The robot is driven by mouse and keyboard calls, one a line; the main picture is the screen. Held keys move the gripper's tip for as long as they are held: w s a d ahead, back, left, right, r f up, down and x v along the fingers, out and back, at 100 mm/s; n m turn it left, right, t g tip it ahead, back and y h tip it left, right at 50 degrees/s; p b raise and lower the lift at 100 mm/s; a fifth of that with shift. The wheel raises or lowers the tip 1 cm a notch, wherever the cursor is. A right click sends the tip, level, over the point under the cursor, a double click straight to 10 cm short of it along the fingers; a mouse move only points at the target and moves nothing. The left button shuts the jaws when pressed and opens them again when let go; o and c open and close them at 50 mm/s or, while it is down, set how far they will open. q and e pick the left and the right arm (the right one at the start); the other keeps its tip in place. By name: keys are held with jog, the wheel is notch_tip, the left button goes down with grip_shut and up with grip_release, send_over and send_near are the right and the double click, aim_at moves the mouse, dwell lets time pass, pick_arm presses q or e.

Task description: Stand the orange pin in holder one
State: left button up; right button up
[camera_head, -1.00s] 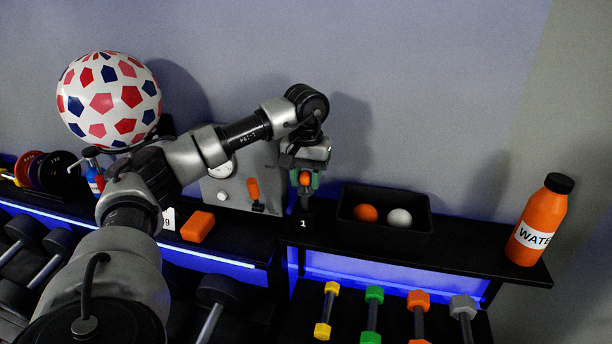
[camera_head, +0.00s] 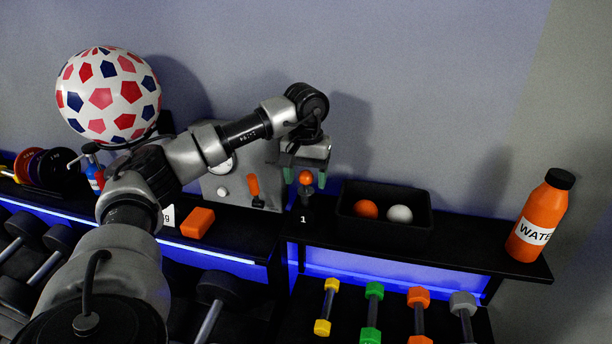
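The orange pin (camera_head: 305,178) stands upright at the black holder marked 1 (camera_head: 304,213), on the dark shelf. Only its rounded orange top shows clearly; its lower part is dark and hard to make out. My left gripper (camera_head: 305,179) points down over it from above. Its green-tipped fingers are open, one on each side of the orange top, with gaps visible. My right gripper is not in view.
A black tray (camera_head: 385,235) with an orange ball and a white ball is just right of the holder. A grey panel with an orange handle (camera_head: 253,186) stands left, near an orange block (camera_head: 197,223). An orange water bottle (camera_head: 541,217) stands far right.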

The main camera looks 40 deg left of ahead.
pick_arm(q)
notch_tip(320, 180, up, 5)
jog(key=shift+f+b, duration=0.1)
jog(key=shift+b, duration=0.85)
notch_tip(320, 180, up, 5)
jog(key=shift+p, duration=0.55)
jog(key=shift+r, duration=0.55)
jog(key=shift+f, duration=0.1)
